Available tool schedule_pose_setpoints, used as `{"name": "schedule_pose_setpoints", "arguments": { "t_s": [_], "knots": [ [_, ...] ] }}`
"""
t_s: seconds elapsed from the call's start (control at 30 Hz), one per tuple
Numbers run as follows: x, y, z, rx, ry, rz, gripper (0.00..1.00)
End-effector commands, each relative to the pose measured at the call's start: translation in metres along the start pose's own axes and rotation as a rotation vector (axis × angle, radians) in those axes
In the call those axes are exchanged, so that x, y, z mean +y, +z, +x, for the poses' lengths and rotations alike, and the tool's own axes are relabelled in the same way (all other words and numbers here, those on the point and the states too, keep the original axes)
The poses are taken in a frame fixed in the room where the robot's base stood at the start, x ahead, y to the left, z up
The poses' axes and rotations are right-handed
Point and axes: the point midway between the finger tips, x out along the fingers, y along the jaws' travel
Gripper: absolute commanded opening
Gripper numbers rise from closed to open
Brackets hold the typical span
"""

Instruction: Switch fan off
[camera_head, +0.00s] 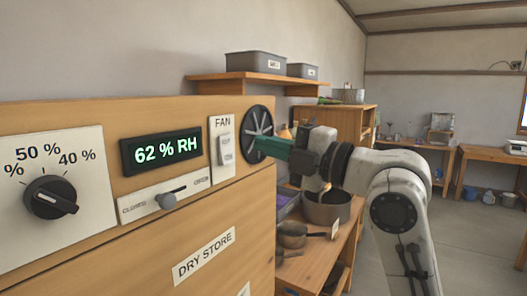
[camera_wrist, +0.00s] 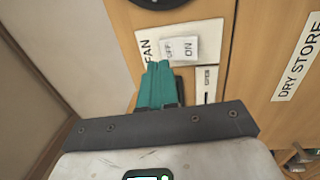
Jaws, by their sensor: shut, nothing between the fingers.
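The fan switch is a white rocker (camera_head: 226,150) on a panel marked FAN, on the front of a wooden dry-store cabinet. In the wrist view the rocker (camera_wrist: 181,50) shows OFF and ON halves; which half is pressed in, I cannot tell. The round dark fan (camera_head: 259,131) is to the right of the panel, partly behind my gripper. My gripper (camera_head: 259,143) has teal fingers, shut and empty, to the right of the switch. In the wrist view my gripper's fingertips (camera_wrist: 158,68) appear close to the OFF half; contact is unclear.
A humidity dial (camera_head: 50,197), a display reading 62 % RH (camera_head: 161,150) and a slider knob (camera_head: 168,201) share the cabinet front. Pots (camera_head: 327,208) stand on a bench beyond the cabinet. Open floor lies to the right.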

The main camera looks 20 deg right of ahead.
Motion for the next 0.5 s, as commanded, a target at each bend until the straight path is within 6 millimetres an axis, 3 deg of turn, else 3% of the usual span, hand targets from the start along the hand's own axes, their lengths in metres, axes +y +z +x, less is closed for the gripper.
{"name": "schedule_pose_setpoints", "arguments": {
  "t_s": [0.5],
  "knots": [
    [0.017, 0.001, -0.071, -0.002, 0.002, -0.003, 0.00]
  ]
}}
